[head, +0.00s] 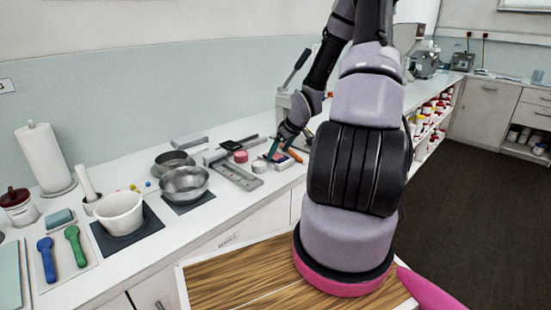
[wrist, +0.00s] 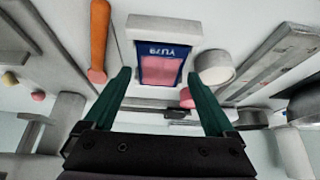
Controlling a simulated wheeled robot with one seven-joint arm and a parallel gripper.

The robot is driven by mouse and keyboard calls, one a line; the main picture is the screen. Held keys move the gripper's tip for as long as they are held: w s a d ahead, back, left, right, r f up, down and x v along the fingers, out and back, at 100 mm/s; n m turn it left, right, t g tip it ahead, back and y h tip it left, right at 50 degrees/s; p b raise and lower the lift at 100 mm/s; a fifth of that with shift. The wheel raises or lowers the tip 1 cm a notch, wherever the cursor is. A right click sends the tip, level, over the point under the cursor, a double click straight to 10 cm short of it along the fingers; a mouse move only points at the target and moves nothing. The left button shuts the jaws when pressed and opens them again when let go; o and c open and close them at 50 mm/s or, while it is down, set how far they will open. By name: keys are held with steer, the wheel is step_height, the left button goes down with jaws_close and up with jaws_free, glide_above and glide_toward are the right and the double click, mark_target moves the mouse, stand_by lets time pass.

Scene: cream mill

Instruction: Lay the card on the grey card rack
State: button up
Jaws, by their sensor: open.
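The card (wrist: 165,66), dark blue with pale lettering and a pink panel, lies against a pale block (wrist: 165,24) in the wrist view. My gripper (wrist: 162,82) is open, its two green fingers spread on either side of the card's near end; I cannot see contact.
An orange-handled tool (wrist: 98,40) and a white round piece (wrist: 214,68) flank the card closely. A pink cylinder (head: 240,157) is nearby. A lever press (head: 292,92) stands behind my gripper. Metal bowls (head: 184,183) and a mortar (head: 120,212) stand further left.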

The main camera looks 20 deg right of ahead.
steer(key=shift+w+a+f, duration=0.1)
steer(key=shift+w+f, duration=0.15)
steer(key=shift+f, duration=0.2)
steer(key=c, duration=1.3)
steer(key=shift+o, duration=0.2)
steer(key=shift+r, duration=0.15)
